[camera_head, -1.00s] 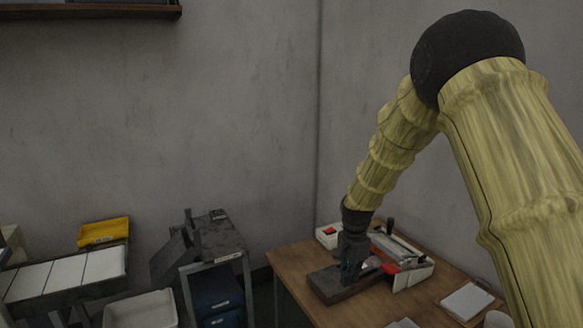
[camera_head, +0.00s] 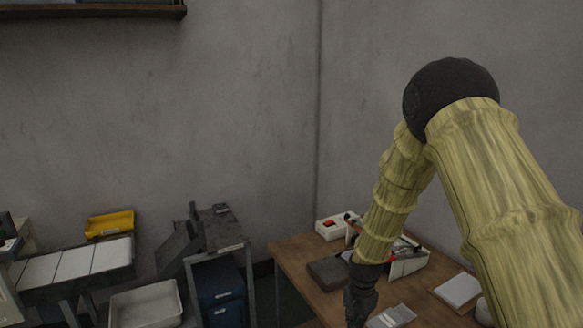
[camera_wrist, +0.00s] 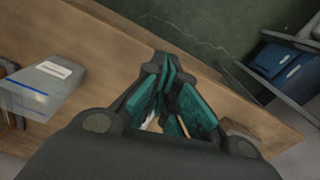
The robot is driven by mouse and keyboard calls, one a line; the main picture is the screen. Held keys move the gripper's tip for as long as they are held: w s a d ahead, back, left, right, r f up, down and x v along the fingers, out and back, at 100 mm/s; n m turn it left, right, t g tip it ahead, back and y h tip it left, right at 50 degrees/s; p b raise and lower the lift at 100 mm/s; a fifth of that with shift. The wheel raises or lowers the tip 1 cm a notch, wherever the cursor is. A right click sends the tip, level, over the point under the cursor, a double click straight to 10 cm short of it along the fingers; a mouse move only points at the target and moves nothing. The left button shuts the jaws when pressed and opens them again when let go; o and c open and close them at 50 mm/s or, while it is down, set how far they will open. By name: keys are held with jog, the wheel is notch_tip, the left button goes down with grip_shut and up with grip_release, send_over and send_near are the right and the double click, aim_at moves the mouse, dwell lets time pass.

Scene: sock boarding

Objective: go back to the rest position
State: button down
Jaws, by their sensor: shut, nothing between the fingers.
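My gripper (camera_head: 358,310) hangs at the end of my arm, over the near left edge of the wooden table (camera_head: 290,252) in the head view. In the wrist view its green-padded fingers (camera_wrist: 172,88) are brought together with nothing held between them. The wooden table top (camera_wrist: 90,45) passes below the fingers, and the floor shows beyond its edge. In the head view the gripper's tips are small and dark, low in the frame.
On the table are a dark block (camera_head: 328,272), a white box with a red switch (camera_head: 331,228), a red-and-white device (camera_head: 408,262) partly behind my arm, and a white pad (camera_head: 458,289). Left stand a dark metal stand (camera_head: 218,228), blue drawers (camera_head: 222,290), a white bin (camera_head: 146,305) and a yellow tray (camera_head: 109,224).

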jog(key=s+d+f+n, duration=0.2)
jog(key=s+f+n, duration=0.1)
jog(key=s+f, duration=0.85)
jog(key=s+d+f+n, duration=0.1)
jog(key=s+f+n, duration=0.2)
jog(key=s+f, duration=0.85)
jog(key=s+d+r+n, duration=0.1)
jog(key=s+r+n, duration=0.2)
jog(key=s, duration=1.5)
notch_tip(320, 180, down, 10)
jog(key=b, duration=1)
jog(key=shift+w+d+n, duration=0.2)
jog(key=shift+n, duration=0.1)
